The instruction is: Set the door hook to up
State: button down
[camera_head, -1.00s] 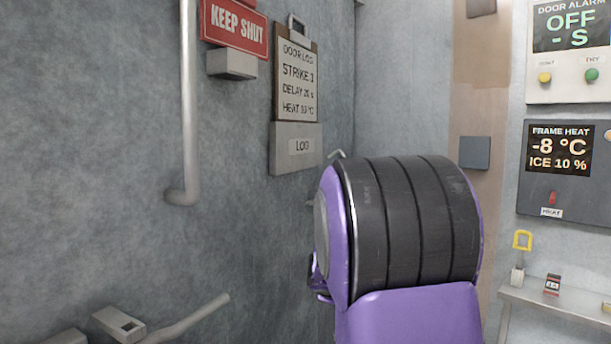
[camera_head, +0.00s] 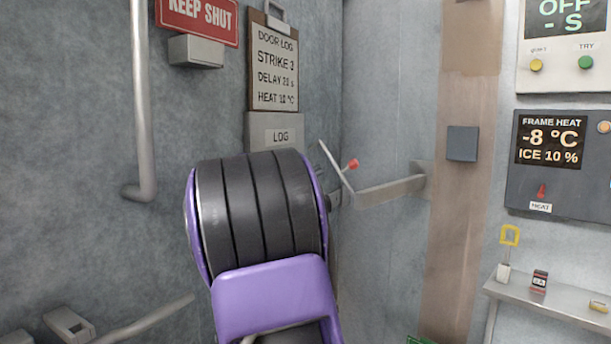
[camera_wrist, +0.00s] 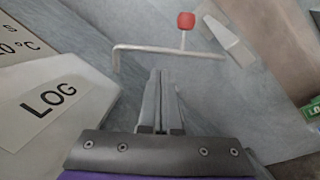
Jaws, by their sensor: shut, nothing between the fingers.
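The door hook (camera_head: 335,165) is a thin metal rod with a red knob (camera_head: 352,163), just right of the LOG box in the head view. In the wrist view the hook (camera_wrist: 165,50) runs across the picture, bent at its left end, with the red knob (camera_wrist: 186,20) on a short stem. A grey bracket (camera_head: 392,189) reaches from the wall toward the hook; it also shows in the wrist view (camera_wrist: 230,40) near the rod's right end. My gripper (camera_wrist: 161,73) is shut and empty, its tips just below the rod in that picture; contact cannot be told. My arm hides it in the head view.
The LOG box (camera_head: 278,132) stands close left of my gripper, below the door log board (camera_head: 274,68). A vertical handle (camera_head: 143,100) is at the left. A shelf (camera_head: 550,298) with small items and control panels (camera_head: 550,155) are at the right.

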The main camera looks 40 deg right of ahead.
jog(key=x, duration=0.5)
jog(key=shift+d, duration=0.1)
